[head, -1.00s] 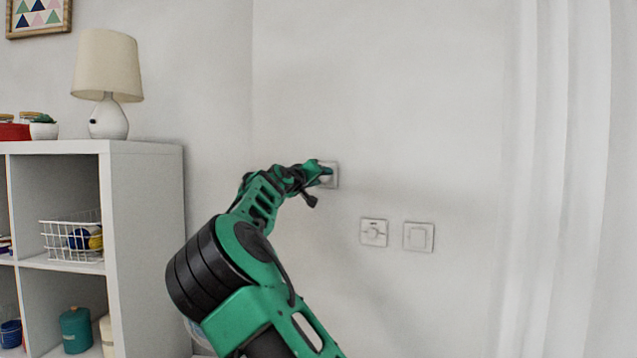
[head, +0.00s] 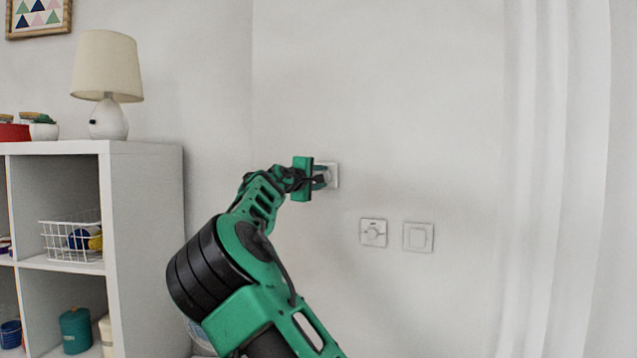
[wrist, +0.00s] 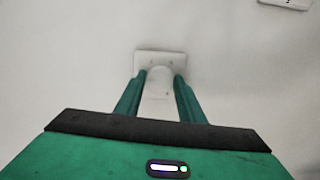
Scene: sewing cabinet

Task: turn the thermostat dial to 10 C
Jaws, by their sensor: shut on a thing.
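The thermostat is a white square plate (head: 333,175) on the wall, with a round white dial (wrist: 159,78) standing out from it. My gripper (head: 322,177) is at the plate, its green fingers on either side of the dial. In the wrist view my gripper (wrist: 160,85) is shut on the dial, one finger at its left and one at its right. The scale and the dial's setting are too small and partly hidden to read.
Two more white wall plates sit lower right: one with a small round knob (head: 373,232) and a flat switch (head: 418,237). A white shelf unit (head: 147,240) with a lamp (head: 107,85) stands at the left. A pale curtain (head: 550,180) hangs at the right.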

